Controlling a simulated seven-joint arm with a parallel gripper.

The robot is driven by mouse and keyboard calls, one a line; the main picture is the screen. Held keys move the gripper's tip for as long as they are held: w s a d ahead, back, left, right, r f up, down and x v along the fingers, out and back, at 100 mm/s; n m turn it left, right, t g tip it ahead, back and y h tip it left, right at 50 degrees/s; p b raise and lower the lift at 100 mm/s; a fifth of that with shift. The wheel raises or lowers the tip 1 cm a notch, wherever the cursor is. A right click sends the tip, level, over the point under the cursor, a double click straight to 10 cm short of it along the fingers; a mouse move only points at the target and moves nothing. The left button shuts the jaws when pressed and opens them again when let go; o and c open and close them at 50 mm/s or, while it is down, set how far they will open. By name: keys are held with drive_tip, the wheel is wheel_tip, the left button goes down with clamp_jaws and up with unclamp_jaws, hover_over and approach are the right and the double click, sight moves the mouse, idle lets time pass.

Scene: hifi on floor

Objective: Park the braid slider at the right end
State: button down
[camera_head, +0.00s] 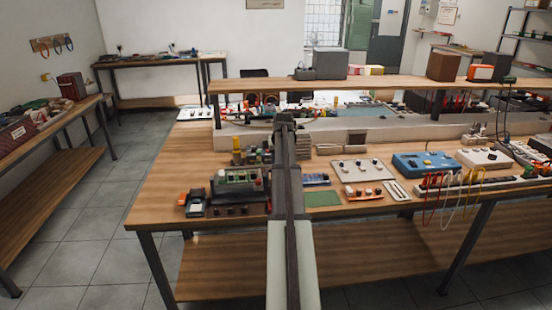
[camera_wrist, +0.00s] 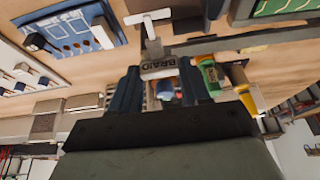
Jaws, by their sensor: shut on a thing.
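The braid slider (camera_wrist: 158,66) is a grey block with the word BRAID on it. In the wrist view it sits between the two dark blue fingers of my gripper (camera_wrist: 160,70), which is shut on it. A white T-shaped piece (camera_wrist: 149,30) stands just beyond the block in that view; I cannot tell whether it is joined to it. In the head view my arm covers the gripper and the slider. The slider's track and its ends cannot be made out clearly in either view.
A green-and-yellow tool (camera_wrist: 208,75) stands close beside one finger, with a yellow handle (camera_wrist: 247,98) farther out. A blue board (camera_wrist: 72,42) lies on the other side. In the head view, a green-topped device (camera_head: 238,184), green mat (camera_head: 322,198) and blue box (camera_head: 425,164) crowd the workbench (camera_head: 160,195).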

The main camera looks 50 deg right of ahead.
drive_tip(key=shift+s+d, duration=0.15)
drive_tip(key=shift+d, duration=0.05)
drive_tip(key=c, duration=0.5)
unclamp_jaws()
drive_tip(key=v, duration=1.4)
drive_tip(key=shift+a, duration=0.1)
drive_tip(key=shift+a+f, duration=0.1)
drive_tip(key=shift+f, duration=0.05)
